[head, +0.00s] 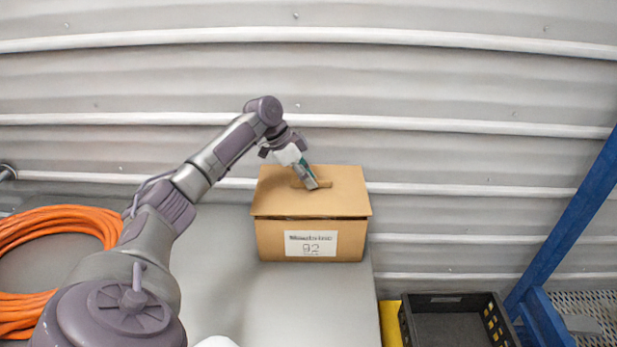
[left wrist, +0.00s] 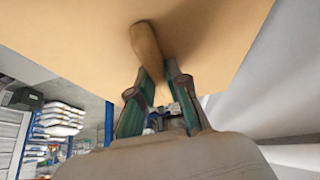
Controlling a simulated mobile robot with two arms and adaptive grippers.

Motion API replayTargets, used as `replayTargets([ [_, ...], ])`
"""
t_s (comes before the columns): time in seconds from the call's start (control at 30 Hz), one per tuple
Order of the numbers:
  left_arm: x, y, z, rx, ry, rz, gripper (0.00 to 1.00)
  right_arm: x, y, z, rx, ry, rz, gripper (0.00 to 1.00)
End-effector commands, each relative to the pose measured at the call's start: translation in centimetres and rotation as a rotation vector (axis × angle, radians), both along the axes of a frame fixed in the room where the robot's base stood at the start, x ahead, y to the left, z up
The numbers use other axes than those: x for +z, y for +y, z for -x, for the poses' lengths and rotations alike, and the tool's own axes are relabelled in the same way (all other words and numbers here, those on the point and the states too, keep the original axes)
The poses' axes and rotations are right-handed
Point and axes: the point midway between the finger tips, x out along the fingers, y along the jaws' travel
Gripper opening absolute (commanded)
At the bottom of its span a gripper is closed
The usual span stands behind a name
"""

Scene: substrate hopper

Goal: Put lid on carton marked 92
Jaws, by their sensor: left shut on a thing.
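The cardboard carton (head: 270,240) stands on the grey surface, with a white label (head: 310,243) reading 92 on its front. The tan lid (head: 345,190) is over the carton's top. A thin dark line shows between the lid's front edge and the carton, so I cannot tell if it is fully seated. My left gripper (head: 311,184) is shut on the lid's wooden handle (head: 325,185). In the left wrist view the handle (left wrist: 146,45) runs between the green-sided fingers, with the lid (left wrist: 75,40) behind it. My right gripper is not in view.
A coiled orange hose (head: 65,215) lies on the grey table (head: 290,310) at the left. A black crate (head: 455,300) and a blue post (head: 570,220) are at the right. A corrugated wall (head: 450,90) rises behind the carton. The table in front of the carton is clear.

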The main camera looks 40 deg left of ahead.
Motion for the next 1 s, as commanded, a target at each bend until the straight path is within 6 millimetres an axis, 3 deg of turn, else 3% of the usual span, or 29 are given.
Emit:
replayTargets([
  [1.0,-0.63,-0.01,0.03,0.000,0.000,0.000,0.00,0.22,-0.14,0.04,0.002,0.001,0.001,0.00],
])
